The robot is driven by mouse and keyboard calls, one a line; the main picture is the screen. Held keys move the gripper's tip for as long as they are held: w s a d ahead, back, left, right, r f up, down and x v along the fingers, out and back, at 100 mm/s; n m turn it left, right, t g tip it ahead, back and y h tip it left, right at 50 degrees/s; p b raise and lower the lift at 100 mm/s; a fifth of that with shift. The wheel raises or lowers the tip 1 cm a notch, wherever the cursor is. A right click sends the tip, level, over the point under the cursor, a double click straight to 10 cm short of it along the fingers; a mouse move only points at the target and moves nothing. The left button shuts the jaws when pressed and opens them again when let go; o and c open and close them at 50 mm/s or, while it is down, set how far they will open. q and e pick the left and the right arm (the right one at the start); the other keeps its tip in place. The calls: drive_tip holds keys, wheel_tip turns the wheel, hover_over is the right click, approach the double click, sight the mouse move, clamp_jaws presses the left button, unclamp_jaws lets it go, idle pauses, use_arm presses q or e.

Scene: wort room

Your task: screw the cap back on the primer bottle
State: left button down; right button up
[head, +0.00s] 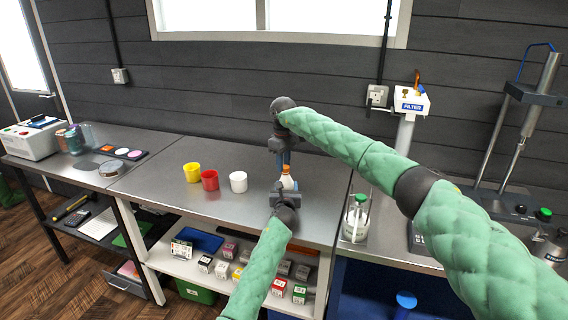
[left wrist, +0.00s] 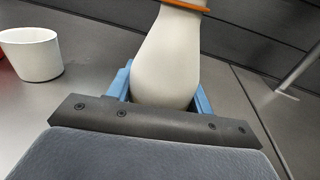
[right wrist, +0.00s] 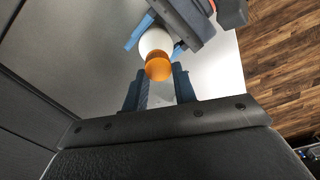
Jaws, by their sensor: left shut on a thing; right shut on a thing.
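The primer bottle (head: 288,183) is white and stands upright on the steel bench. Its pale body fills the middle of the left wrist view (left wrist: 168,62). My left gripper (left wrist: 162,92) is shut on the bottle body, a blue finger on each side. The orange cap (right wrist: 158,69) is at the bottle's top, in line with its neck. My right gripper (right wrist: 159,77) comes from above and is shut on the cap, with its fingertips at the cap's sides. The threads are hidden, so I cannot tell how tightly the cap sits.
A white cup (head: 238,182), a red cup (head: 209,180) and a yellow cup (head: 192,172) stand left of the bottle. Small boxes fill the shelf below. The bench front is clear.

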drive_tip(key=shift+s+a+r, duration=0.1)
drive_tip(key=shift+a+r, duration=0.1)
drive_tip(key=shift+a, duration=0.2)
idle(0.4)
drive_tip(key=o, duration=0.9)
drive_tip(key=shift+d+f, duration=0.1)
drive_tip(key=shift+d, duration=0.1)
drive_tip(key=shift+d+r, duration=0.15)
drive_tip(key=shift+r, duration=2.05)
drive_tip(key=shift+r, duration=0.1)
drive_tip(key=shift+c, duration=0.3)
